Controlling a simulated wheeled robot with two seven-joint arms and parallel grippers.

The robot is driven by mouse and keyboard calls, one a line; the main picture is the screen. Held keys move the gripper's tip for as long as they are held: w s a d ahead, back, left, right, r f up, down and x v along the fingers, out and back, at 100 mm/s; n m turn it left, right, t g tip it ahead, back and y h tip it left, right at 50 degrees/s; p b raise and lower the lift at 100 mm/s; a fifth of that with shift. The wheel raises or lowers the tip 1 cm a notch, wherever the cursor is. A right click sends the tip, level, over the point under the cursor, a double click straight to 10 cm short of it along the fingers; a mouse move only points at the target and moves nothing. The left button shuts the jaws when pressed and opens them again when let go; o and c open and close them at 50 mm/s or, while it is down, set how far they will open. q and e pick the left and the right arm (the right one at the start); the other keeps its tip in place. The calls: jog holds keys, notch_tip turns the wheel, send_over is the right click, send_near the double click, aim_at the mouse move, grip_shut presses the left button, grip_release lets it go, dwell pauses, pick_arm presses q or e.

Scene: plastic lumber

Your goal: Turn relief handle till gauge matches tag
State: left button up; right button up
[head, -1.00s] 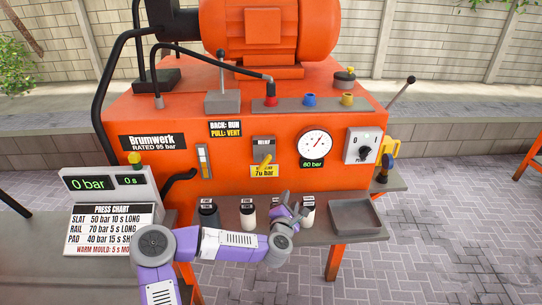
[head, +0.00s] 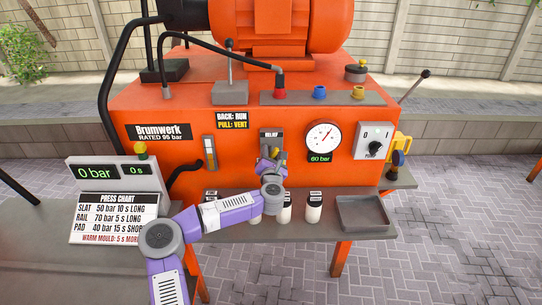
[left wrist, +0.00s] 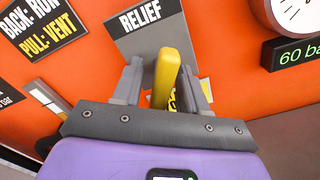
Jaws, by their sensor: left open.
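The yellow relief handle (left wrist: 168,72) stands out from its grey RELIEF plate (left wrist: 150,28) on the orange press unit. My left gripper (head: 270,157) is open at the plate in the head view. In the left wrist view, its fingers (left wrist: 160,70) stand on either side of the handle, with a gap at least on the left. The round white gauge (head: 323,138) is right of the plate, and its green display (head: 320,158) reads 60 bar. The tag below the handle is mostly hidden behind my gripper; only a corner shows (left wrist: 205,88).
A shelf with several white-bodied bottles (head: 285,210) and an empty grey tray (head: 362,213) lies below the panel. A grey box with a black knob (head: 374,141) is right of the gauge. The press chart (head: 116,218) stands at the left, under a 0 bar display.

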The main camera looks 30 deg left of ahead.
pick_arm(q)
jog(key=shift+w+a, duration=0.1)
jog(key=shift+w, duration=0.05)
grip_shut()
jog(key=shift+m, duration=0.3)
jog(key=m+p, duration=0.1)
jog(key=m, duration=0.1)
jog(key=shift+r+m, duration=0.15)
jog(key=shift+m, duration=0.15)
jog(key=m, duration=0.3)
jog(key=shift+m, duration=0.3)
jog(key=m, duration=0.4)
jog(key=shift+r+m, duration=0.1)
jog(key=shift+m, duration=0.2)
jog(key=m, duration=0.4)
